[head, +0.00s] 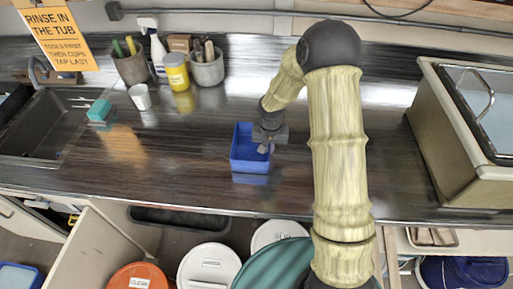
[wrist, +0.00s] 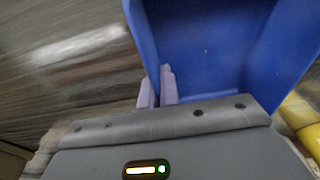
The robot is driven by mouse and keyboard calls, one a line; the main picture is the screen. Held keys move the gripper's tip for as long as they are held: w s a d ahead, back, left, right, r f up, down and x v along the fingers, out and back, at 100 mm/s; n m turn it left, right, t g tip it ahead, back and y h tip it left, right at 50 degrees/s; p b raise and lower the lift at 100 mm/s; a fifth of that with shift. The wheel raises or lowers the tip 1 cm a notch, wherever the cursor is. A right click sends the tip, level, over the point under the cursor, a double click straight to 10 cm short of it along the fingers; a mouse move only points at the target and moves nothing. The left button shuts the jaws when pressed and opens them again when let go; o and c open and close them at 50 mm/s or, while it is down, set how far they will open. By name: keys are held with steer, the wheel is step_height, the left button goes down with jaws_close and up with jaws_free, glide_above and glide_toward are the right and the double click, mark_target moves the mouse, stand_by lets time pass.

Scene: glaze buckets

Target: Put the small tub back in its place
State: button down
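The small tub is a blue, open, box-shaped tub (head: 240,157) over the middle of the dark counter. It looks empty. My gripper (head: 265,147) is at its right wall in the head view. In the wrist view the tub (wrist: 205,45) fills the upper right, and my two pale fingers (wrist: 157,88) are close together with one tub wall between them, so the gripper looks shut on that wall. A blue reflection lies just below the tub on the glossy counter. I cannot tell whether the tub touches the counter or hangs slightly above it.
A sink (head: 35,125) with a teal sponge (head: 99,110) is at the left. A white cup (head: 140,97), yellow jar (head: 177,72), spray bottle (head: 158,52) and tool pots (head: 207,68) stand at the back. A large beige basin (head: 440,130) stands right. Lidded buckets (head: 208,268) are below the counter.

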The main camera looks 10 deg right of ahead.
steer(key=shift+r, duration=0.1)
step_height(320, 180, up, 10)
steer(key=shift+f+b, duration=0.1)
steer(key=shift+b, duration=0.6)
stand_by(0.5)
